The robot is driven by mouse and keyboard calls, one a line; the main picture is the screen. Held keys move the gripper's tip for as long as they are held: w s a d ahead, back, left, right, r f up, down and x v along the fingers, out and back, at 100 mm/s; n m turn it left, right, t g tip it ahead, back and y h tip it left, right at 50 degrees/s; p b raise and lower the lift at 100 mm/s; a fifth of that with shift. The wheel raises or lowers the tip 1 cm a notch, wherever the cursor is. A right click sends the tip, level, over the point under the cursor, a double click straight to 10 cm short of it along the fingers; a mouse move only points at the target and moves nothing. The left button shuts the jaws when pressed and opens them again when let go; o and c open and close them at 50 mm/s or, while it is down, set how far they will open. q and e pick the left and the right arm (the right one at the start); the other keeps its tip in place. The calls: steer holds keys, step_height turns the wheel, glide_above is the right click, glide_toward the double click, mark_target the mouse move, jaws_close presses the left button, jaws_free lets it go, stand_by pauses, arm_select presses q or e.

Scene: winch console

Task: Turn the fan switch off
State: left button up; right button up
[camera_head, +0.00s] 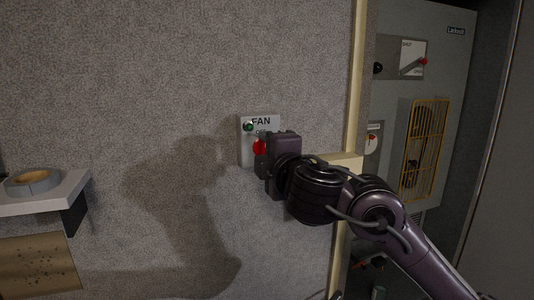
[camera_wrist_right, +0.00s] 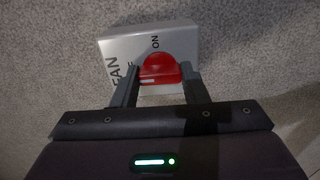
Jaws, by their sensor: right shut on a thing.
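The fan switch plate (camera_head: 246,128) is a pale panel on the grey wall, labelled FAN, with a green lamp at its upper left. Its red knob (camera_head: 259,147) shows just left of my right gripper (camera_head: 262,158), which covers the plate's lower right part. In the right wrist view the plate (camera_wrist_right: 185,42) lies turned on its side, with ON readable and the other label partly hidden. The red knob (camera_wrist_right: 160,69) sits between the two fingers of my right gripper (camera_wrist_right: 161,78), which is shut on it. My left gripper is not in view.
A shelf (camera_head: 50,196) with a roll of tape (camera_head: 33,181) juts out at the left. A grey cabinet (camera_head: 455,70) with a yellow grille (camera_head: 426,150) and red-tipped handles stands at the right, behind a cream post (camera_head: 353,90). The wall around the plate is bare.

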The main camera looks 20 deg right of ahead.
steer(key=shift+f+n, duration=0.1)
steer(key=shift+n, duration=0.2)
steer(key=o, duration=1)
steer(key=shift+s, duration=0.1)
steer(key=s+p, duration=0.2)
steer(key=s, duration=0.5)
steer(key=shift+s+d+p, duration=0.1)
steer(key=shift+s+p, duration=0.25)
